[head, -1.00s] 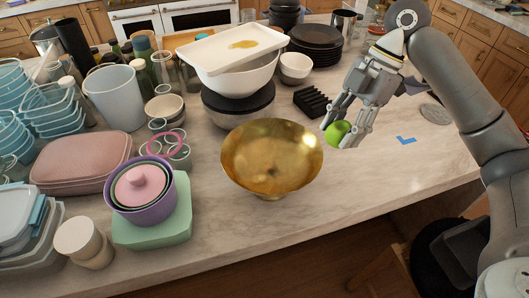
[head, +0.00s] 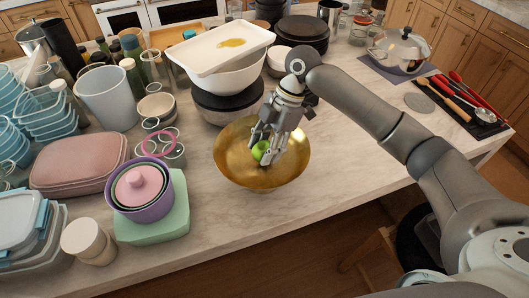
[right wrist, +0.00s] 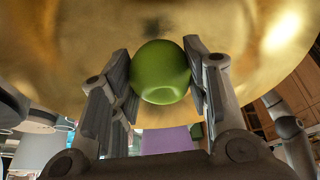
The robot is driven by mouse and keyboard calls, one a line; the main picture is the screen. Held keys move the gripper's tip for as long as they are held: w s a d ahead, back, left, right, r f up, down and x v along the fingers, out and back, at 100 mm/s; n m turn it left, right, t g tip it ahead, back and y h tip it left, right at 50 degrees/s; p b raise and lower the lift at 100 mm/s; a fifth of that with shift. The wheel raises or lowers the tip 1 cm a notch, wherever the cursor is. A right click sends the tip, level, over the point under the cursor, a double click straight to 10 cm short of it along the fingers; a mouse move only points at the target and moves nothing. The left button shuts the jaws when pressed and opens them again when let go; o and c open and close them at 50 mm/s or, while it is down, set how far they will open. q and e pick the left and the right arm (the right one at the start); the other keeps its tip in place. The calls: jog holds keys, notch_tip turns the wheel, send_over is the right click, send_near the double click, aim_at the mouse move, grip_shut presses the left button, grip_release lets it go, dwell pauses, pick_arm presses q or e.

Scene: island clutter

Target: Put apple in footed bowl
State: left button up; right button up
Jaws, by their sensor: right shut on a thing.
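The green apple (head: 260,151) is held between the fingers of my right gripper (head: 265,150), over the inside of the gold footed bowl (head: 240,177). In the right wrist view the apple (right wrist: 160,72) sits between both finger pads, with the bowl's gold surface (right wrist: 60,50) filling the background. The right gripper is shut on the apple. I cannot tell whether the apple touches the bowl. The bowl stands upright near the counter's front edge. My left gripper is not in view.
A white tray on stacked bowls (head: 222,77) stands behind the gold bowl. Purple nested bowls (head: 140,200) on a green box (head: 165,225) are at its left. A steel pot (head: 402,47) and utensils (head: 462,95) are at the back right. The counter right of the bowl is clear.

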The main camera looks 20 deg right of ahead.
jog(key=f, duration=0.3)
jog(key=shift+w+a+f+p, duration=0.1)
jog(key=shift+a+f+p, duration=0.15)
jog(key=shift+p, duration=0.05)
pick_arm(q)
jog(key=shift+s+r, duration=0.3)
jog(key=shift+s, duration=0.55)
pick_arm(e)
jog(key=o, duration=0.8)
jog(key=shift+f, duration=0.1)
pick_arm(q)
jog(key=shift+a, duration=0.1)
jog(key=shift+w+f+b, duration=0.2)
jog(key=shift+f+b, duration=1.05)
pick_arm(e)
jog(key=v, duration=1.2)
